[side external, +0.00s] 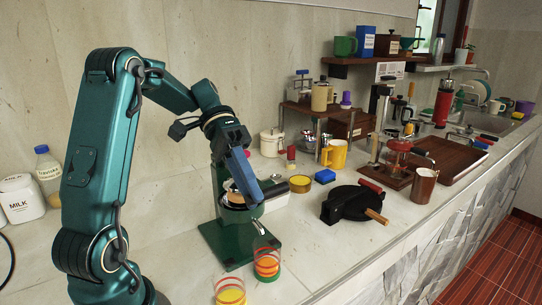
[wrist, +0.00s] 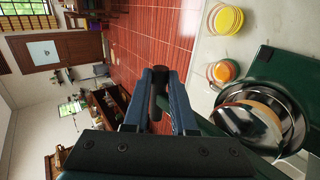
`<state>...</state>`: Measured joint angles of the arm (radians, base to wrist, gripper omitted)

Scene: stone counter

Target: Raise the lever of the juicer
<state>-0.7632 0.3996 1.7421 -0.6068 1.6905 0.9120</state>
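The juicer stands on a green base (side external: 238,240) with a green column and a round metal bowl (side external: 236,200); in the wrist view the bowl (wrist: 262,115) is at right. Contact cannot be told.
Two glasses with yellow and orange bands (side external: 230,291) (side external: 267,264) stand in front of the juicer. A milk jug (side external: 20,198) is at the far left.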

